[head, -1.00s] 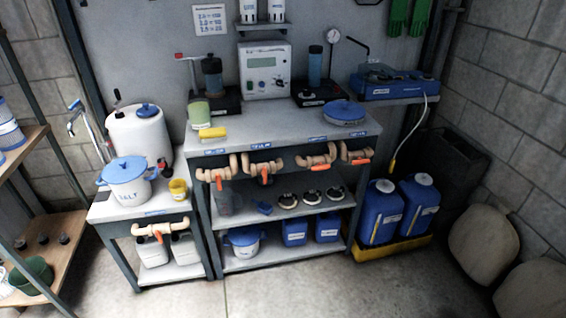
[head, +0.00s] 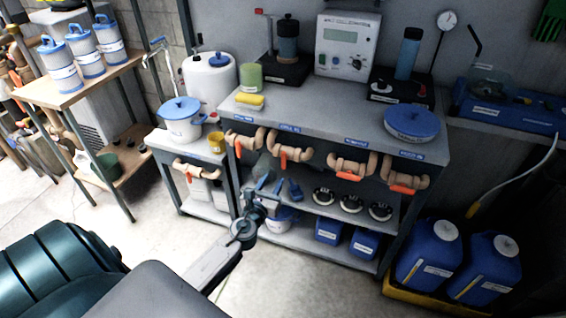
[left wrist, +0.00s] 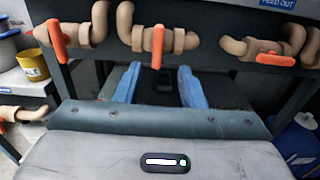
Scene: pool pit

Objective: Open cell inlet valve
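A row of tan pipe valves with orange handles runs along the bench front. In the head view, the leftmost valve (head: 246,141) and the second valve (head: 292,152) have handles hanging down. The third valve (head: 352,166) and the rightmost valve (head: 408,175) have handles lying nearly level. The labels are too blurred to tell which is the cell inlet. My left gripper (head: 266,186) is open and empty, below the second valve. In the left wrist view its blue fingers (left wrist: 158,87) are spread below the second valve's hanging handle (left wrist: 158,47). My right gripper is out of view.
A side table with a lidded white pot (head: 182,124) stands left. Blue jugs (head: 427,252) stand right. Open floor lies in front.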

